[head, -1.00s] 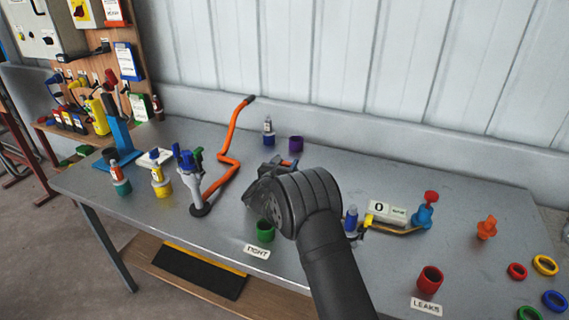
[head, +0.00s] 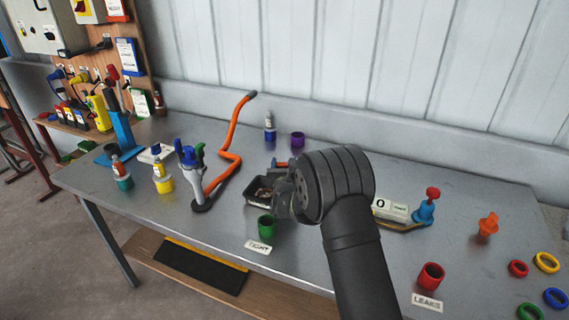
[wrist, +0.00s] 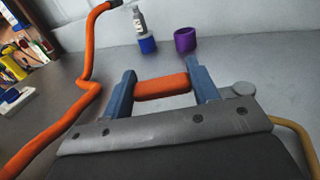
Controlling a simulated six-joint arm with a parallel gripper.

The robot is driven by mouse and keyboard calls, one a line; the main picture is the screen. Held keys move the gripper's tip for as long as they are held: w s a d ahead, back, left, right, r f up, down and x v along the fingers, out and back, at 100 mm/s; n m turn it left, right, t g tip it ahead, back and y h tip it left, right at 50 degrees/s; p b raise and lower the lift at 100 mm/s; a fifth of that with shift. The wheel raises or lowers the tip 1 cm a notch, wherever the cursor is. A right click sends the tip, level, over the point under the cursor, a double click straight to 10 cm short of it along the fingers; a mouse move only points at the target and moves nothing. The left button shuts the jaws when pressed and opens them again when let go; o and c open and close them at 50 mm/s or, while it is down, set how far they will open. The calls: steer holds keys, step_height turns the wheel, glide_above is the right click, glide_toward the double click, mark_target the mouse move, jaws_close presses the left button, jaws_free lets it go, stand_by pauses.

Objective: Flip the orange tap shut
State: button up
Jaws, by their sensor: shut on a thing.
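In the wrist view, my gripper (wrist: 161,88) has its two blue-grey fingers closed on the ends of a short orange bar (wrist: 162,86), which looks like the handle of the orange tap. The bar lies level between the fingers. In the head view, the orange bar shows small (head: 281,164) just left of my wrist, and my wrist covers most of the gripper. What the bar is joined to is hidden behind the gripper body. A separate orange fitting (head: 488,224) stands at the right of the table.

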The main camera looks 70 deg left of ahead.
steer(key=o, duration=1.4)
steer(key=shift+d, duration=0.1)
steer(key=v, duration=1.7)
steer(key=shift+s+d, duration=0.1)
